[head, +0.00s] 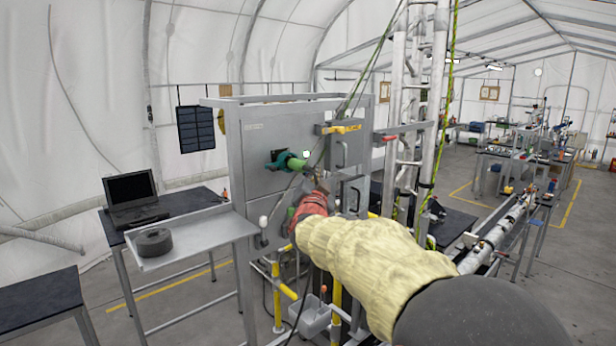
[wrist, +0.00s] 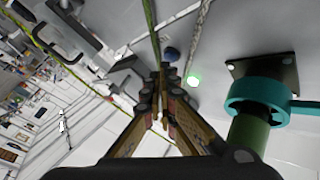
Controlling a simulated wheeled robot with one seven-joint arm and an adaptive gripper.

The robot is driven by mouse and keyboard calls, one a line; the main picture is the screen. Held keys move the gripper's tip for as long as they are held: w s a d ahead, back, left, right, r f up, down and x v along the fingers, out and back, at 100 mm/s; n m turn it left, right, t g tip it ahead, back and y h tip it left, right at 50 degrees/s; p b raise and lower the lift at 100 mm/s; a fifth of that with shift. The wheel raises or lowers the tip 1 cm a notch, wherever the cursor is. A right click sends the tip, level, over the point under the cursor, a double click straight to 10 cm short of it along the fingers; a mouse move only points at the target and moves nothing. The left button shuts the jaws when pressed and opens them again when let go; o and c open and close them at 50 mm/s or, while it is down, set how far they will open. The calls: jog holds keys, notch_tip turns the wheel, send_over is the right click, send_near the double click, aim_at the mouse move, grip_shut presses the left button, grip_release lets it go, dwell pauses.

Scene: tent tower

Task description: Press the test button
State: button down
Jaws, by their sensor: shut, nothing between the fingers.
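My gripper (wrist: 162,82) is shut and empty, its brown fingers together and pointing at the grey panel. It also shows in the head view (head: 320,184), in front of the grey cabinet (head: 262,140). A small round blue knob or button (wrist: 172,53) lies just beyond the fingertips in the wrist view. A glowing pale green round light (wrist: 194,81) sits to the right of the fingertips; it also shows in the head view (head: 306,154). I cannot tell which of these is the test button, or whether the fingertips touch the panel.
A teal collar with a green pipe (wrist: 258,98) juts from the panel at the right in the wrist view. Green ropes (head: 372,60) hang by the metal lattice tower (head: 415,90). A side shelf (head: 190,236) holds a dark roll (head: 154,241). A laptop (head: 132,196) stands at left.

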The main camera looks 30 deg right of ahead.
jog(key=shift+s, duration=0.4)
jog(key=shift+d, duration=0.1)
jog(key=s+b, duration=0.2)
jog(key=s, duration=0.1)
jog(key=s+b, duration=0.1)
jog(key=s, duration=0.1)
jog(key=shift+d+b, duration=0.3)
jog(key=shift+b, duration=0.05)
jog(key=shift+f, duration=0.1)
dwell(0.6)
